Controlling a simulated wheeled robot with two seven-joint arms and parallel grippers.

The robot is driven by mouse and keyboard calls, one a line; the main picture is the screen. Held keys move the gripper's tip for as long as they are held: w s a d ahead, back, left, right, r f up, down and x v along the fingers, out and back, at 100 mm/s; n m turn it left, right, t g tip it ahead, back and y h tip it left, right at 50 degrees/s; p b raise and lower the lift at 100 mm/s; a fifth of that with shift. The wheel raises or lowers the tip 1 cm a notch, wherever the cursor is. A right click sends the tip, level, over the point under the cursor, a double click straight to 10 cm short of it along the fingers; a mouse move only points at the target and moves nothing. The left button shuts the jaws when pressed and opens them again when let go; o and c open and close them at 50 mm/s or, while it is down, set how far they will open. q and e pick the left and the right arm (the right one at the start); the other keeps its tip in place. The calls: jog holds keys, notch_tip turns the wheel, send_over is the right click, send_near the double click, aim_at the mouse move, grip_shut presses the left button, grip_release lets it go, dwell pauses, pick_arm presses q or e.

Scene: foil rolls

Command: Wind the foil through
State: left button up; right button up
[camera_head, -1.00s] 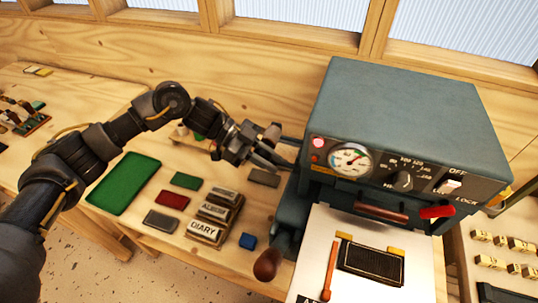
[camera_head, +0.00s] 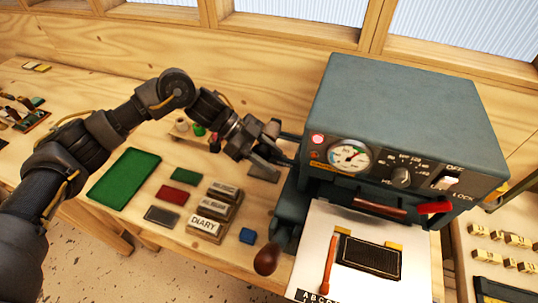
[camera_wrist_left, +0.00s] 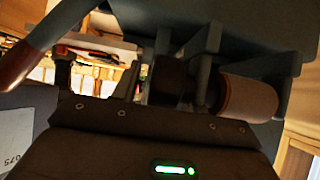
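The grey-blue foil machine (camera_head: 410,105) stands at the right in the head view, with a dial, a knob and a switch on its front. My left gripper (camera_head: 276,148) is beside the machine's left side, its fingers apart and pointing toward it. In the left wrist view a copper-brown roll (camera_wrist_left: 248,98) sits on grey brackets at the right. A darker roll-like part (camera_wrist_left: 168,80) shows left of it. Nothing is visibly held, though the wrist view is dark and partly blocked. No loose foil strip can be made out. My right gripper is not in view.
A pale plate (camera_head: 312,240) lies in front.

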pick_arm(q)
jog(key=shift+w+a, duration=0.1)
jog(key=shift+a, duration=0.1)
jog(key=b+v, duration=0.4)
jog(key=v, duration=0.5)
jog(key=shift+a+r, duration=0.15)
jog(key=shift+a, duration=0.1)
jog(key=shift+w+a+r+b, duration=0.15)
jog(key=shift+a+r+b, duration=0.15)
jog(key=shift+r, duration=0.05)
